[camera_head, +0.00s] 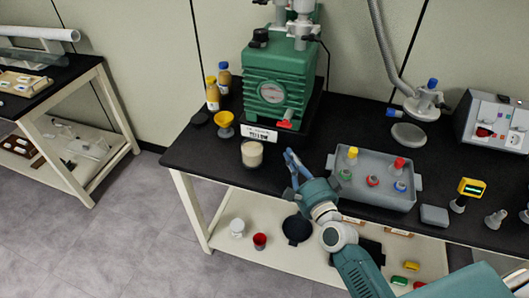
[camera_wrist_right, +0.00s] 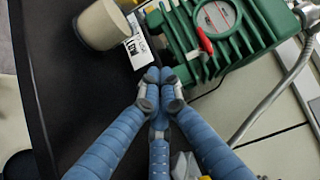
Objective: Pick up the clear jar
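The clear jar (camera_head: 252,154), a short round vessel with beige contents, stands upright near the front edge of the black bench. A beige round vessel that looks like the same jar shows at the upper left of the right wrist view (camera_wrist_right: 103,24). My right gripper (camera_head: 288,155) is just right of the jar and apart from it. In the wrist view its blue fingers (camera_wrist_right: 160,74) meet at the tips, with nothing seen between them. My left gripper is in neither view.
A green pump (camera_head: 275,92) stands behind the jar, with a white label (camera_head: 259,134) at its base. A yellow funnel-shaped cup (camera_head: 223,124) and bottles (camera_head: 213,94) are to the left. A grey tray (camera_head: 373,198) with several coloured-capped items lies to the right.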

